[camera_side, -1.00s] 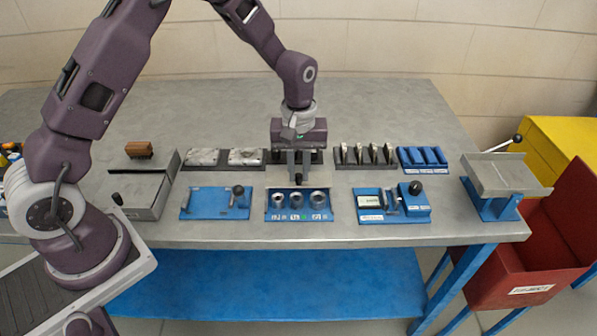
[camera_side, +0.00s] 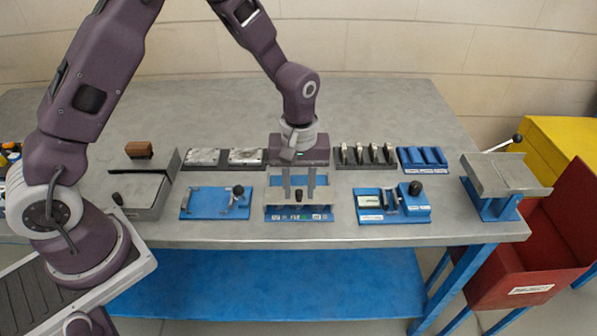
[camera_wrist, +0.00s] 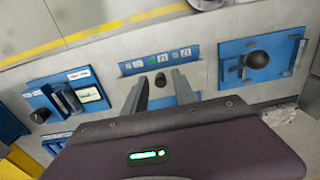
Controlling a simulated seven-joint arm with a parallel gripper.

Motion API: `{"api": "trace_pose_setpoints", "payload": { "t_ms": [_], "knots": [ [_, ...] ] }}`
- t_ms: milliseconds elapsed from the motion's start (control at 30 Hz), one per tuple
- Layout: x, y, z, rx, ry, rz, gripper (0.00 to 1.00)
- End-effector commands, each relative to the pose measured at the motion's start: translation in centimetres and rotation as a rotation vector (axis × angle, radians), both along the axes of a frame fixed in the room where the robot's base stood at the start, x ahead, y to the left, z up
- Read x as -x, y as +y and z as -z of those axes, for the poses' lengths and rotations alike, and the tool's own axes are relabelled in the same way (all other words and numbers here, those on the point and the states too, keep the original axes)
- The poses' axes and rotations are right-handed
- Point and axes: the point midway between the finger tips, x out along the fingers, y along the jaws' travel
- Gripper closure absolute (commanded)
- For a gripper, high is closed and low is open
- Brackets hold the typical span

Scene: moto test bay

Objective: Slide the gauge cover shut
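The gauge station is a blue tray (camera_side: 297,217) with a row of labels along its front, in the middle of the bench; its labelled front edge also shows in the wrist view (camera_wrist: 158,60). A grey gauge cover (camera_side: 275,209) lies over the front of the tray, and the ring gauges are hidden. The cover's dark knob (camera_side: 298,195) stands upright; it also shows in the wrist view (camera_wrist: 160,80). My gripper (camera_side: 299,195) is open and empty, its two fingers on either side of the knob with visible gaps. It also shows in the wrist view (camera_wrist: 161,92).
A blue fixture with a black ball knob (camera_side: 238,190) stands to the left. Another blue fixture with a display and black knob (camera_side: 415,188) stands to the right. Grey block racks (camera_side: 225,158) and a rack of upright pieces (camera_side: 365,155) line the back.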

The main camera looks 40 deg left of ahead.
Motion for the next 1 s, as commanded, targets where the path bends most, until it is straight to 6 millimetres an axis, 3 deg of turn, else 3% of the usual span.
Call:
{"api": "trace_pose_setpoints", "payload": {
  "t_ms": [233, 700, 1000],
  "knots": [
    [-0.1, 0.0, -0.2, 0.0, -0.001, 0.0, 0.67],
    [-0.1, 0.1, -6.2, -0.001, -0.003, 0.0, 0.67],
    [0.0, 0.1, -7.0, -0.001, -0.001, 0.0, 0.67]
  ]
}}
